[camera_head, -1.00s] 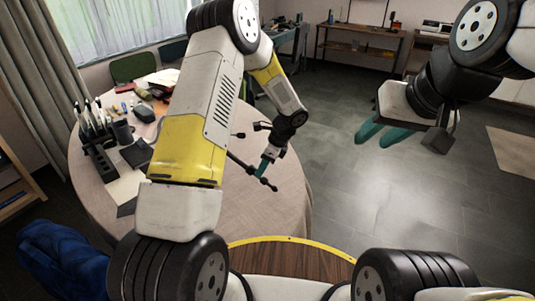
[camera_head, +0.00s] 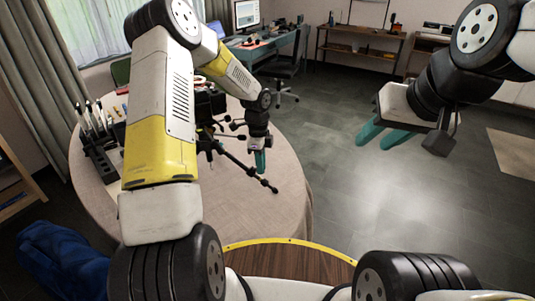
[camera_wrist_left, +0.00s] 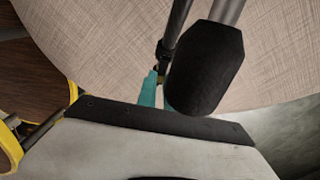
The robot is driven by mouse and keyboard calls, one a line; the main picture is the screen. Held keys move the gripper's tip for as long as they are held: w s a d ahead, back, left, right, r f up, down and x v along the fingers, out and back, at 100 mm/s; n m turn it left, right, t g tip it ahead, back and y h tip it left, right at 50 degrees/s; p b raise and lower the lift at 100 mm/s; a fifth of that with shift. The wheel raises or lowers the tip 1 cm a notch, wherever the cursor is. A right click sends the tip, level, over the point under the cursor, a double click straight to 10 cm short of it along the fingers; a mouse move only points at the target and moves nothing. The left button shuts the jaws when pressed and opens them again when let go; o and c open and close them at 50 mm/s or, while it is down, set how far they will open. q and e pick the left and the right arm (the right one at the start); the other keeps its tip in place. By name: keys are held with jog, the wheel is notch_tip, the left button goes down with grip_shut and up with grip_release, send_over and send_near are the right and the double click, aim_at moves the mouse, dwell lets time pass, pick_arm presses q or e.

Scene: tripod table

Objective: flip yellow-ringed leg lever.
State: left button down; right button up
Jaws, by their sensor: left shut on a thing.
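A black tripod lies on the round table, partly hidden by my left arm; one leg (camera_head: 245,168) points toward the lower right in the head view. My left gripper (camera_head: 260,161) is at this leg, its teal fingers pointing down. In the left wrist view the left fingers (camera_wrist_left: 157,92) are shut at a dark leg (camera_wrist_left: 178,28) where the small lever (camera_wrist_left: 160,73) shows a bit of yellow. The lever is mostly hidden by the fingers. My right gripper (camera_head: 382,136) is open and empty, over the floor.
The round table (camera_head: 285,205) has free cloth around the leg's end. A dark rack with tools (camera_head: 95,145) stands at its left. A desk with a monitor (camera_head: 247,14) and a chair (camera_head: 285,68) stand behind.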

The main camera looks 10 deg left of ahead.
pick_arm(q)
jog(key=shift+r+h, duration=0.1)
jog(key=shift+h, duration=0.2)
jog(key=c, duration=1.5)
grip_release()
jog(key=shift+o, duration=0.2)
jog(key=r, duration=0.6)
jog(key=shift+w+a+r, duration=0.3)
jog(key=shift+a, duration=0.1)
jog(key=shift+r, duration=0.55)
jog(key=shift+c, duration=0.4)
